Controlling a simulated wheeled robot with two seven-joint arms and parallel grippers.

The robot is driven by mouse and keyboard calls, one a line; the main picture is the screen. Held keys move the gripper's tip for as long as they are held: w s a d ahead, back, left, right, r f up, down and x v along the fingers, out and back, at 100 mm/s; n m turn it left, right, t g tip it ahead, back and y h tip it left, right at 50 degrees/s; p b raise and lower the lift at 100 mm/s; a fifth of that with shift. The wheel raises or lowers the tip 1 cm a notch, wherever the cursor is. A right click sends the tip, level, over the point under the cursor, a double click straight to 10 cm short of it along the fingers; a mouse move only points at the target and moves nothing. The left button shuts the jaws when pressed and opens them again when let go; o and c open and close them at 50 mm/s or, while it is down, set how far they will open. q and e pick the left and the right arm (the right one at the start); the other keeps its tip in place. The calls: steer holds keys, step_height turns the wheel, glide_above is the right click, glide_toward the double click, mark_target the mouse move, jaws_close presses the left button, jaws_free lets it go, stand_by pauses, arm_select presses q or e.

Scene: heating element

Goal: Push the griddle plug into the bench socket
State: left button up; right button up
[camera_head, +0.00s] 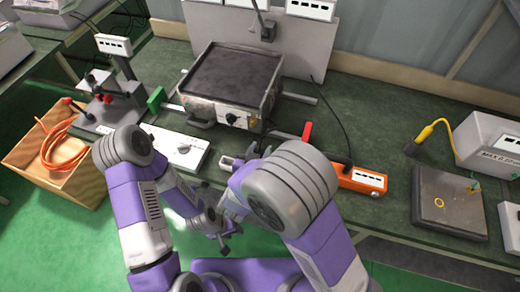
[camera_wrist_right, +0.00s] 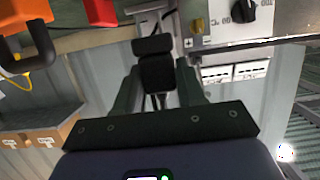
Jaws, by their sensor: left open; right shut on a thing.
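My right gripper (camera_wrist_right: 158,85) is shut on a black plug (camera_wrist_right: 155,68), which sits between its dark fingers in the right wrist view. In the head view its fingers are mostly hidden behind its own arm, near the bench's front edge. The griddle (camera_head: 232,80) stands on the bench with a dark plate and a front knob. The orange bench socket (camera_head: 358,180) lies at its lower right, apart from the plug, with a white label panel; a black cable runs to it. My left gripper (camera_head: 226,237) is open, low beside the bench edge, with nothing visible in it.
A red block (camera_head: 307,131) and a green block (camera_head: 156,98) flank the griddle. A white control box (camera_head: 175,147) is left. A dark plate (camera_head: 445,203) and yellow-handled cable (camera_head: 425,134) are right. A wooden crate (camera_head: 85,182) with orange cable stands left.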

steer(key=shift+f+b, duration=1.9)
steer(key=shift+f, duration=0.8)
steer(key=shift+p, duration=0.35)
steer(key=shift+f+b, duration=1.65)
steer(key=shift+f, duration=0.55)
steer(key=o, duration=1.1)
steer(key=shift+o, duration=0.2)
steer(key=p+v, duration=0.1)
steer(key=v, duration=0.6)
steer(key=shift+s+p, duration=0.3)
